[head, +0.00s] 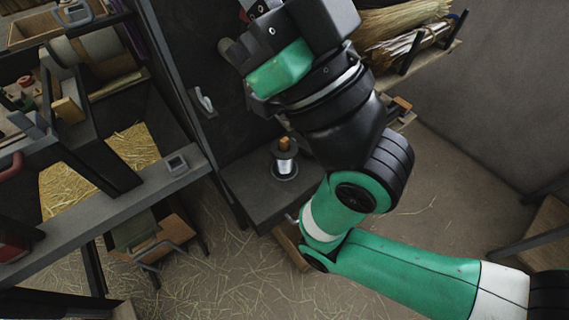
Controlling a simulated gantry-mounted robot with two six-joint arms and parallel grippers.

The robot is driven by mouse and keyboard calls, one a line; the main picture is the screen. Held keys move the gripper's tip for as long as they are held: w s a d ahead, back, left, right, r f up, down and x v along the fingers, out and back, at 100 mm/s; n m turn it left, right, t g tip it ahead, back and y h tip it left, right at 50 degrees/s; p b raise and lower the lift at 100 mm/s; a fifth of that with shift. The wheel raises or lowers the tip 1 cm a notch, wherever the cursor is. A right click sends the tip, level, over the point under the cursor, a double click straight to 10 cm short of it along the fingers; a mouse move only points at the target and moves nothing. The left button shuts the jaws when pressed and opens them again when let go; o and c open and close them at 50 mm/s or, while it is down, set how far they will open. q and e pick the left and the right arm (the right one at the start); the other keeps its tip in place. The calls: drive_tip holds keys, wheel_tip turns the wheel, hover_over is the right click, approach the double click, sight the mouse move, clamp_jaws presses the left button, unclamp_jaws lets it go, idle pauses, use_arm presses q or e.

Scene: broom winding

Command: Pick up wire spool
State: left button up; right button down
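The wire spool (284,168) stands upright on a dark low surface (255,190) near the middle of the head view. It has silvery wire, a dark round base and an orange-brown top. My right arm comes in from the lower right, bends just right of the spool and reaches up past it. The hand end of my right gripper (262,12) is at the top edge of the view, well above the spool in the picture and apart from it. Its fingertips do not show clearly. My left gripper is not in view.
A dark workbench frame (110,215) with straw (130,160) and shelves of tools fill the left. Broom straw bundles (405,25) lie on a shelf at the upper right. A dark upright panel (200,50) stands behind the spool. Loose straw litters the floor (240,275).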

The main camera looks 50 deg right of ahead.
idle(0.4)
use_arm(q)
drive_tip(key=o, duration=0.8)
